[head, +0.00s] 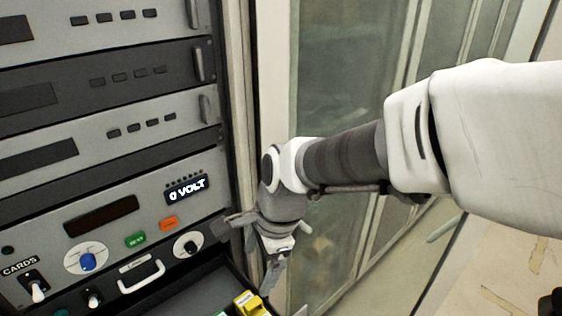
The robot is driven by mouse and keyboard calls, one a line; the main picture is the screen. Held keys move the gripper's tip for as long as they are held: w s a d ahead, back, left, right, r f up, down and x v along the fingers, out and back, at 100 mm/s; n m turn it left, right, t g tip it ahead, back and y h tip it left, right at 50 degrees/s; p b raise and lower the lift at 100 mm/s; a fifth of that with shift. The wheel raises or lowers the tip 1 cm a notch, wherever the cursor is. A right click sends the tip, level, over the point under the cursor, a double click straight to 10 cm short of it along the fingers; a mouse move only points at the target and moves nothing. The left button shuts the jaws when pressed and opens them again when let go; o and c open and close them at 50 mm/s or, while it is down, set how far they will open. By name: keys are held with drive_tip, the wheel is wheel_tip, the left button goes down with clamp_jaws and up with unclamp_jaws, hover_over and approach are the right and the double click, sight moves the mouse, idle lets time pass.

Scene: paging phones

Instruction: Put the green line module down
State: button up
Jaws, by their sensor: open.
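My gripper (250,256) is in the head view near the lower middle, pointing down in front of the rack's right edge. It is open, and I see nothing held between its fingers. A yellow module (248,302) stands below it at the bottom edge of the picture, partly cut off. Small green patches (221,313) show beside the yellow module. I cannot tell whether they belong to the green line module, as most of that area is out of the picture.
An open dark drawer (190,300) juts out below. Glass doors (345,80) stand behind my arm.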

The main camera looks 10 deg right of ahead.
drive_tip(key=s+d+r+n+t+h, duration=0.2)
drive_tip(key=s+d+r+n+t, duration=0.2)
drive_tip(key=n, duration=1.1)
drive_tip(key=shift+s+d+r+h, duration=0.3)
drive_tip(key=shift+s+d+r, duration=1.3)
drive_tip(key=shift+d+r, duration=1.5)
drive_tip(key=shift+d+f, duration=0.5)
